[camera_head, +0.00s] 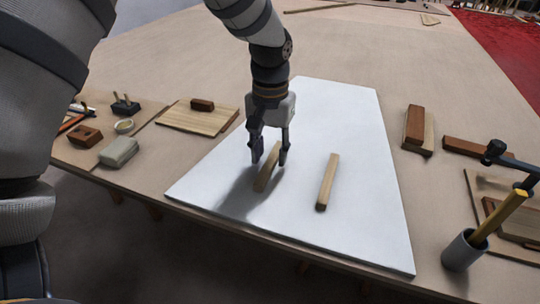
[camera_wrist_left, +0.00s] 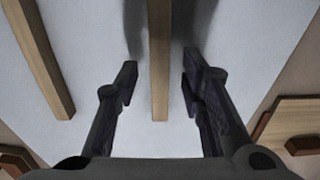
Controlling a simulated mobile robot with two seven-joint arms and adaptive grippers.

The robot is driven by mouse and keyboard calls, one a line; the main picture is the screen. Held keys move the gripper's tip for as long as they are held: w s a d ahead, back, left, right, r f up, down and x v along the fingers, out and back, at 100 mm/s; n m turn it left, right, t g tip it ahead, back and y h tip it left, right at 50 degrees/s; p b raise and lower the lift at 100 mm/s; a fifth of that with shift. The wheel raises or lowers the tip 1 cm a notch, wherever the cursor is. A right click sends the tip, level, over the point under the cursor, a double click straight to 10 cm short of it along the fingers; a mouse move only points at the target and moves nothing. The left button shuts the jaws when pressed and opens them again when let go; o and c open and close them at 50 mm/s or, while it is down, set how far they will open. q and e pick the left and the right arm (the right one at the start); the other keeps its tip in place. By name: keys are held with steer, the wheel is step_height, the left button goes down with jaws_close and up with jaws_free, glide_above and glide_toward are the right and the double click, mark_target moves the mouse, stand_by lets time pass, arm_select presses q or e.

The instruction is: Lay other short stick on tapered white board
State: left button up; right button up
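The tapered white board (camera_head: 350,115) lies on the table in the head view. One short pale wooden stick (camera_head: 327,182) lies on it, right of my left gripper; it also shows at the left of the left wrist view (camera_wrist_left: 40,62). Another short stick (camera_head: 264,177) appears to lie on the board, between the fingers of my left gripper (camera_head: 269,160). In the left wrist view this stick (camera_wrist_left: 160,70) runs between the open fingertips (camera_wrist_left: 158,75), with a gap on both sides. My right gripper is out of view.
A wooden board with a brown block (camera_head: 202,105) and small tools sit left of the white board. Brown and pale blocks (camera_head: 414,128) lie to its right. A grey cup (camera_head: 463,250) with a yellow-handled tool stands near the front right edge.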

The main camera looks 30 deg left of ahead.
mark_target(270, 161)
arm_select(q)
step_height(270, 161, up, 11)
steer(key=shift+f+p, duration=0.15)
steer(key=shift+p, duration=0.25)
